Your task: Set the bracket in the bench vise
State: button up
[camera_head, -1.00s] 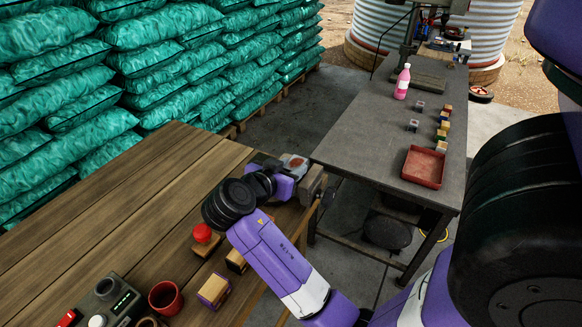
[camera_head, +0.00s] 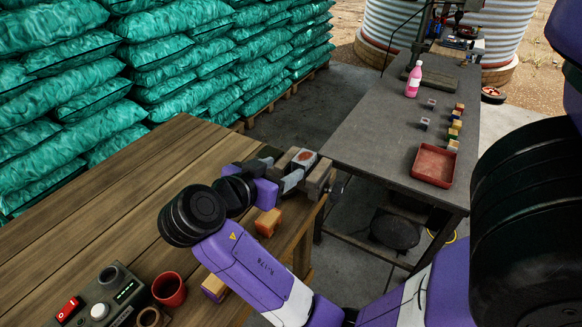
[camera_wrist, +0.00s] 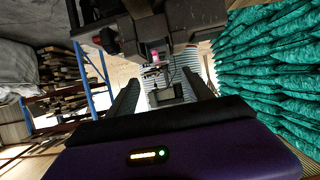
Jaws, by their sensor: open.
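The bench vise (camera_head: 319,178) is at the right edge of the wooden bench. A pale grey piece with a reddish round top (camera_head: 303,157) sits at its near side; I cannot tell whether this is the bracket or part of the vise. My gripper (camera_head: 281,168) is just left of it, pointing toward it. In the wrist view my gripper (camera_wrist: 163,82) has its two dark fingers spread, with nothing seen held between them. The vise (camera_wrist: 165,25) fills the top of that view, ahead of the fingers. No other piece is clearly a bracket.
On the wooden bench (camera_head: 95,215) are a control box (camera_head: 100,300), a red cup (camera_head: 168,289), an orange block (camera_head: 268,222) and another block (camera_head: 213,287). A metal table (camera_head: 375,140) beyond holds a red tray (camera_head: 434,165), a pink bottle (camera_head: 413,80) and small blocks.

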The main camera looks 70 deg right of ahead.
jog(key=shift+v, duration=1.3)
